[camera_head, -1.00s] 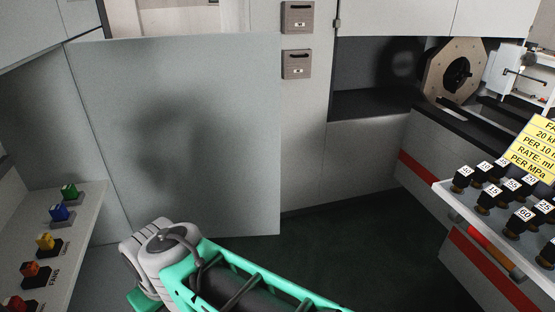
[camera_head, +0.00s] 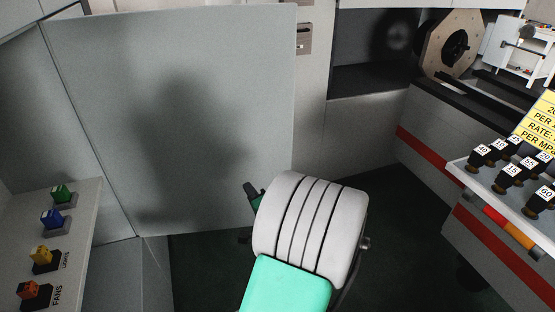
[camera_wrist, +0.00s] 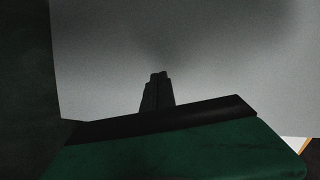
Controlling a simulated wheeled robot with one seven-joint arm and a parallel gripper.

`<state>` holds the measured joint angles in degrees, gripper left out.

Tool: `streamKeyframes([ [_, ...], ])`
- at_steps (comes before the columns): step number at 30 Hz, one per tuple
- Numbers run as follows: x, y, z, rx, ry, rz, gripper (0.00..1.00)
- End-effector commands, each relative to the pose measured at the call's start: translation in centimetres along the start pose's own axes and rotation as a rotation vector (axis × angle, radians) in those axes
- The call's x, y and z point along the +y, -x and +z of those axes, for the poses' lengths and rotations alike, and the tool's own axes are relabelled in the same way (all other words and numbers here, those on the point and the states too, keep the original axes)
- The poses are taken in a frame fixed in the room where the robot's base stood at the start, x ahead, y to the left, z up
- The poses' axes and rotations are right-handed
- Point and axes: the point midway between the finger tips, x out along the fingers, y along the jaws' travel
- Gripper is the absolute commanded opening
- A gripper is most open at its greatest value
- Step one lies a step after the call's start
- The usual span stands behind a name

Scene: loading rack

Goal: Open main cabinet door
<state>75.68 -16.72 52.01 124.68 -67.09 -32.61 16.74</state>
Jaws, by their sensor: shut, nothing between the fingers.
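The main cabinet door (camera_head: 190,110) is a large plain grey panel at the left in the head view. It stands ajar, swung out from its left edge, with its right and bottom edges free. No handle shows on the visible face. My gripper (camera_head: 253,196) is near the door's lower right edge, mostly hidden behind my white wrist. In the wrist view, my gripper (camera_wrist: 158,77) is shut and empty, its dark fingertips in front of a plain grey surface. I cannot tell whether they touch it.
A shelf with colored switches (camera_head: 53,219) stands at lower left. A panel of black numbered knobs (camera_head: 506,172) is at the right. A grey counter with a red stripe (camera_head: 421,150) runs along the right. Dark floor (camera_head: 400,230) is clear between them.

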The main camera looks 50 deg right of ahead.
Motion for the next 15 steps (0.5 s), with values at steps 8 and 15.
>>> streamKeyframes([
  [8, 1.7, 3.6, -9.3, 0.329, -0.244, -0.090, 0.00],
  [15, 1.1, -0.6, -10.4, 0.319, -0.240, -0.088, 0.00],
])
